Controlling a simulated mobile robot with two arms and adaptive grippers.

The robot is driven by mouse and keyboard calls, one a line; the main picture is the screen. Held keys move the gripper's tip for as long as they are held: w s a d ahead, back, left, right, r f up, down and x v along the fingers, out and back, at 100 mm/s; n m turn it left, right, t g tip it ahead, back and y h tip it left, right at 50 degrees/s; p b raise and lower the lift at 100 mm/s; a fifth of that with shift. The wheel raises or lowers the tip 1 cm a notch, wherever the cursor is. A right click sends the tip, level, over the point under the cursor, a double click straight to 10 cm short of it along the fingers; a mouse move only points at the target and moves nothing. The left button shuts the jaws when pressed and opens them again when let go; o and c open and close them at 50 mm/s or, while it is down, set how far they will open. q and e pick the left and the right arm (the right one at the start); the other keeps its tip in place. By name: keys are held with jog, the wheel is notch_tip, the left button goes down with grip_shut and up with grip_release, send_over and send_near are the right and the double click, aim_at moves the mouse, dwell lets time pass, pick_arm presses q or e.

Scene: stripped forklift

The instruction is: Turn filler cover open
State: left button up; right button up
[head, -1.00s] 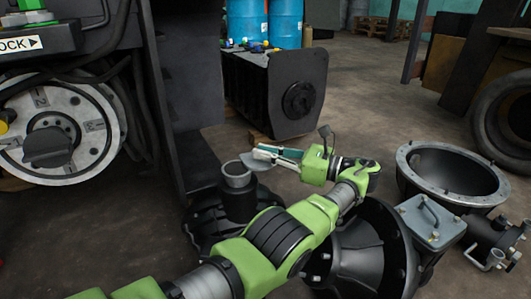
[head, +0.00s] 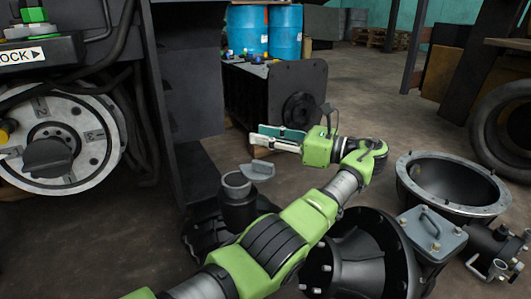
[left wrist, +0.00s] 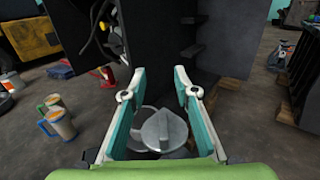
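The filler neck (head: 237,187) is a dark upright tube with a grey rim, and its mouth shows uncovered. The grey filler cover (head: 258,169) with a raised grip stands off the right side of the rim, swung away from the mouth. My left gripper (head: 279,138) is above and slightly right of the cover, apart from it. In the left wrist view the gripper's two teal-lined fingers (left wrist: 158,82) are spread with nothing between their tips. The cover (left wrist: 163,130) shows beyond and below the fingers there. My right gripper is not in view.
A black bell housing (head: 365,262) and a large open ring-shaped housing (head: 450,180) lie at the right. A dark battery box (head: 270,95) stands behind the gripper. Open floor lies behind the housings.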

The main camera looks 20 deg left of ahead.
pick_arm(q)
jog(key=shift+r, duration=0.9)
